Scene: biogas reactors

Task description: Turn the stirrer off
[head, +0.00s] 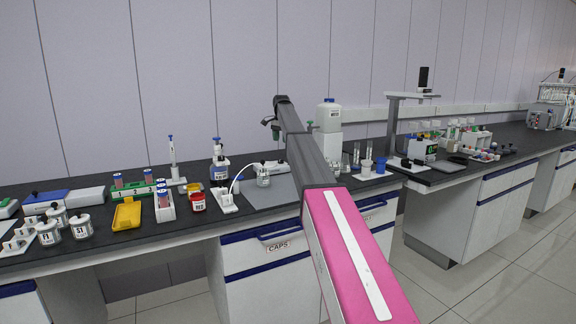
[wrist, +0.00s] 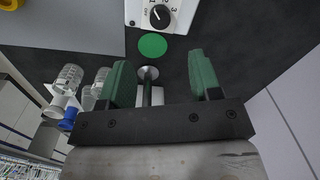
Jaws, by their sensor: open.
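A black dial knob (wrist: 159,16) sits on a white panel (wrist: 131,12) marked OFF, 1, 2 and 3, at the top of the wrist view. Its exact setting is too small to read surely. My gripper (wrist: 160,70) is open, its two green fingers apart, with the dial ahead of it and not between the fingers. A round-headed metal post (wrist: 148,73) shows between the fingers; I cannot tell if it touches them. In the head view my gripper (head: 275,128) is over the bench, partly hidden by my arm.
A green disc (wrist: 152,45) lies on the dark bench near the dial. A grey mat (head: 268,194) lies on the bench. A large white bottle (head: 328,117) stands right of my gripper, with beakers and a blue cup (head: 381,166) beyond.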

